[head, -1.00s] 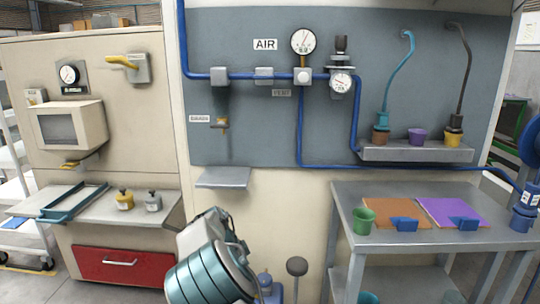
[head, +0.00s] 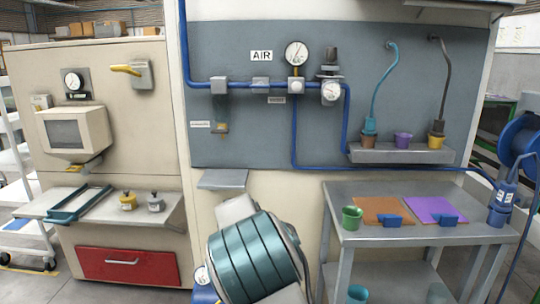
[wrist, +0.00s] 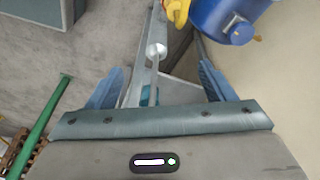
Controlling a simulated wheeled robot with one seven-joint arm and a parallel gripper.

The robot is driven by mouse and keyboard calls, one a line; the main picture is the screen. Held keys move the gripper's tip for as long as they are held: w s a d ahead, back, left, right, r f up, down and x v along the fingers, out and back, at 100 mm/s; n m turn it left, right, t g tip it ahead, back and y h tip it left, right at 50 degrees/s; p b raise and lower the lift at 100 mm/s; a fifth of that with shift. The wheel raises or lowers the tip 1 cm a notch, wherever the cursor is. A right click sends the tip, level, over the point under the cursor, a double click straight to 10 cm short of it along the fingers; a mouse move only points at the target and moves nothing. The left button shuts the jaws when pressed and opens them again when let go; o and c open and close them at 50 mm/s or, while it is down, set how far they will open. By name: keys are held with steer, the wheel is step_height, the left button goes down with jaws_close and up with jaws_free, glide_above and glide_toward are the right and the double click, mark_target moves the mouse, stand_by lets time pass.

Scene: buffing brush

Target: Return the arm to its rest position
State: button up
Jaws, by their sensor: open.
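My teal, banded arm (head: 250,262) rises at the bottom middle of the head view, in front of the pale cabinet wall and left of the workbench. My gripper cannot be made out in the head view. In the wrist view my gripper (wrist: 160,72) shows two blue fingers spread wide apart, with nothing held between them. Beyond the fingers are a grey bar with a round pale knob and a small teal part. A blue object with a yellow part (wrist: 222,18) is beyond the right finger.
A small grey shelf (head: 222,180) juts out just above my arm. A left counter (head: 90,212) holds a tray and two small pots. A blue hose reel (head: 518,140) stands far right.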

steer(key=s+d+r+n+y+p, duration=0.2)
steer(key=s+d+r+n+p, duration=0.15)
steer(key=s+d+r, duration=0.4)
steer(key=s+d+r+n+y+p, duration=0.15)
steer(key=s+d+r+p, duration=0.3)
steer(key=r, duration=0.55)
steer(key=s+d+r+n+t+p, duration=0.1)
steer(key=s+d+r+n+p, duration=0.1)
steer(key=s, duration=0.7)
steer(key=s+d+r+n+t+p, duration=0.1)
steer(key=s+d+r+n+p, duration=0.2)
steer(key=s, duration=0.6)
step_height(320, 180, up, 3)
steer(key=shift+d+f+n+h+p, duration=0.15)
steer(key=shift+n+h+p, duration=0.2)
steer(key=shift+n+p, duration=0.7)
